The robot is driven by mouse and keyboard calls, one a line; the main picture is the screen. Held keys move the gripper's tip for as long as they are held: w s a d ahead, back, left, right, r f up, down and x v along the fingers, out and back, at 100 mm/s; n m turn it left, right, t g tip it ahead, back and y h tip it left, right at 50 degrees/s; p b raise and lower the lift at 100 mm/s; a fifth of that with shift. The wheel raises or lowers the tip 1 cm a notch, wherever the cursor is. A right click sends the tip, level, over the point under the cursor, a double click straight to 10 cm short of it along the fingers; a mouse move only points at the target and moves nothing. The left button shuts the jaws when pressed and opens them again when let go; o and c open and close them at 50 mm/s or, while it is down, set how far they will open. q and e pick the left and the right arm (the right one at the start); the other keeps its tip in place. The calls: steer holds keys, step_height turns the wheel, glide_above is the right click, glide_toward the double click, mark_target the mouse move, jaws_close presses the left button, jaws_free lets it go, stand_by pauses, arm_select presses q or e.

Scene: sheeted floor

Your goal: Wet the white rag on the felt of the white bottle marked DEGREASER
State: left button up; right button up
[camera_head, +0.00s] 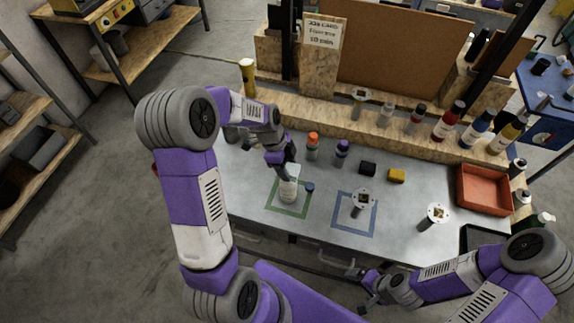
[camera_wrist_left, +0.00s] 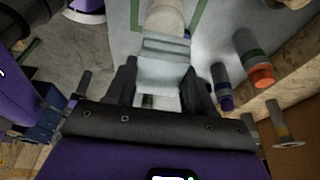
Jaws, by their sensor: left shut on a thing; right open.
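A white bottle (camera_head: 288,192) stands inside the green square on the grey bench in the head view. Its marking is not readable here. My left gripper (camera_head: 287,165) is right above it, shut on a pale folded cloth, which looks like the white rag (camera_wrist_left: 160,72). The rag sits at the bottle's top; whether it touches the felt is hidden. In the left wrist view a cream bottle part (camera_wrist_left: 166,20) shows just beyond the rag. A dark blue cap (camera_head: 310,187) lies beside the bottle. My right gripper (camera_head: 368,285) is open and empty near the bench's front edge.
An orange-capped bottle (camera_head: 313,148) and a purple-capped bottle (camera_head: 342,153) stand behind. A metal part (camera_head: 362,203) stands in the blue square, another (camera_head: 435,215) farther right. A red tray (camera_head: 485,192) is at right.

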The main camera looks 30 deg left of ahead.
mark_target(287, 167)
arm_select(q)
steer(key=shift+r+p, duration=1.8)
steer(key=shift+r, duration=1.6)
arm_select(e)
step_height(287, 167, up, 4)
steer(key=shift+f, duration=0.1)
arm_select(q)
steer(key=shift+f, duration=0.1)
arm_select(e)
steer(key=shift+s, duration=0.1)
